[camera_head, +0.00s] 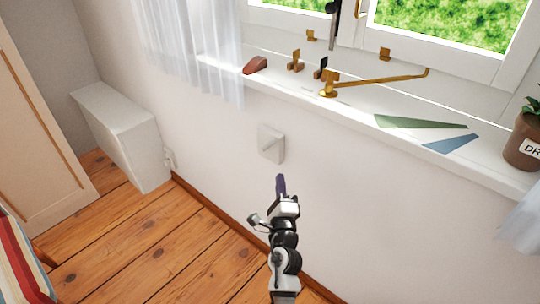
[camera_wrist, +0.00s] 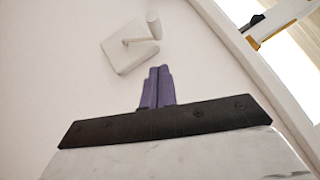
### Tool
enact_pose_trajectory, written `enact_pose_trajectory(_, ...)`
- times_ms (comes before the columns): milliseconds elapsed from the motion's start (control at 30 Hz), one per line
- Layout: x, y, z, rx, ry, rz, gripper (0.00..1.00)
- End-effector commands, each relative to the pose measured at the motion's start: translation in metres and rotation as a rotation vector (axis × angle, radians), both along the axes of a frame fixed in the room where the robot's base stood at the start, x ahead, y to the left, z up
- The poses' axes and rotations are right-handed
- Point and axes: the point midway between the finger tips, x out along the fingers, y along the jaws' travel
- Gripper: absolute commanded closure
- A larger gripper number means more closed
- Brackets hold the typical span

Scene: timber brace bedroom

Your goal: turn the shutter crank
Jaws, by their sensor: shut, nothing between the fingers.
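The shutter crank (camera_head: 271,144) is a white square plate on the white wall below the window sill. In the wrist view the crank plate (camera_wrist: 128,55) shows at upper centre, with a thin arm leading to a round knob (camera_wrist: 153,25) at its upper right. My gripper (camera_head: 280,180) has purple fingers and is just below the crank in the head view. In the wrist view my gripper (camera_wrist: 158,72) is shut and empty, with its fingers pointing up toward the plate. A gap of wall shows between fingertips and crank in both views.
The white sill (camera_head: 350,115) above carries a brass stay (camera_head: 380,80), green and blue flat pieces, a reddish-brown object (camera_head: 255,65) and a potted plant (camera_head: 523,145) at right. A white radiator (camera_head: 120,135) stands left. The wall around the crank is clear.

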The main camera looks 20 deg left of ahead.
Motion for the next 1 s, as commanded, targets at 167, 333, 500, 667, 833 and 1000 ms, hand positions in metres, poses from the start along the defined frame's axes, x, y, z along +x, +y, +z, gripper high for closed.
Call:
enact_pose_trajectory(167, 0.033, 0.015, 0.014, 0.001, -0.001, 0.002, 1.0)
enact_pose_trajectory(333, 0.047, 0.032, 0.025, 0.0, 0.001, 0.005, 1.0)
enact_pose_trajectory(500, 0.053, 0.046, 0.029, 0.0, 0.001, 0.004, 1.0)
enact_pose_trajectory(667, 0.055, 0.052, 0.03, -0.001, 0.0, 0.002, 1.0)
enact_pose_trajectory(833, 0.055, 0.053, 0.029, -0.001, 0.0, 0.001, 1.0)
enact_pose_trajectory(1000, 0.055, 0.053, 0.029, -0.001, 0.0, 0.002, 1.0)
